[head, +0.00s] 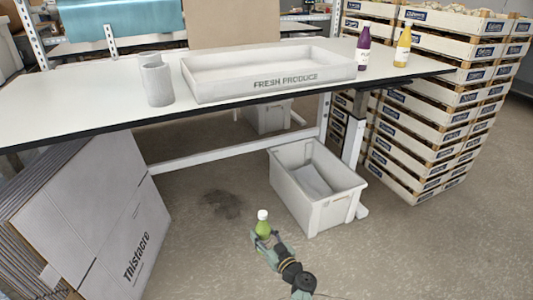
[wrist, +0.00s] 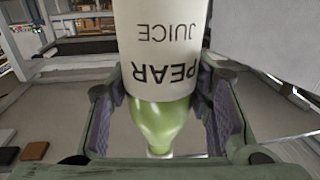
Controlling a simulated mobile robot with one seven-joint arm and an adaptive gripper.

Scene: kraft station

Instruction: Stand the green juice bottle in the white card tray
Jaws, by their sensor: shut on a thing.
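The green juice bottle (head: 263,227) has a white cap and is held upright in my gripper (head: 264,240), below and in front of the table. In the wrist view its white label reads "PEAR JUICE" upside down on the bottle (wrist: 160,120), and the gripper's fingers (wrist: 162,105) are closed on either side of it. The white card tray (head: 270,83), marked "FRESH PRODUCE", stands on the table, beyond and above my gripper. Its visible inside looks empty. The bottle is well apart from the tray.
A grey cylinder (head: 156,82) stands left of the tray. A purple bottle (head: 363,48) and a yellow bottle (head: 403,46) stand to its right. The table's dark front edge (head: 230,103) lies between my gripper and the tray. A grey crate (head: 318,207) sits on the floor.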

